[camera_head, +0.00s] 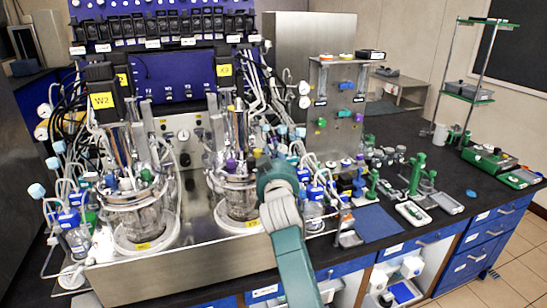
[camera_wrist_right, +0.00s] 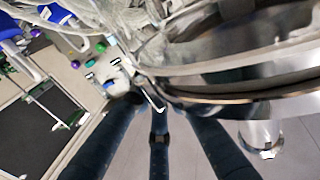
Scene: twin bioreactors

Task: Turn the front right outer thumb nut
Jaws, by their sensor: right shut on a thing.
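Two glass bioreactor vessels with metal head plates stand in the steel stand, the left one (camera_head: 143,215) and the right one (camera_head: 235,203). My right gripper reaches in from the bottom and is at the right side of the right vessel's head plate. Its fingertips are hidden in the head view. In the wrist view, the dark fingers of my right gripper (camera_wrist_right: 152,103) converge at the rim of a shiny round head plate (camera_wrist_right: 245,105). They are shut on a small bright metal part at that rim, likely the thumb nut, mostly covered by the fingers. My left gripper is not in view.
Tubes and cables crowd around both vessels. A small bottle (camera_head: 75,235) stands at the left. To the right, the dark bench holds a blue mat (camera_head: 378,223), green-topped stands (camera_head: 417,175) and small trays. A steel panel (camera_head: 190,255) runs along the stand's front.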

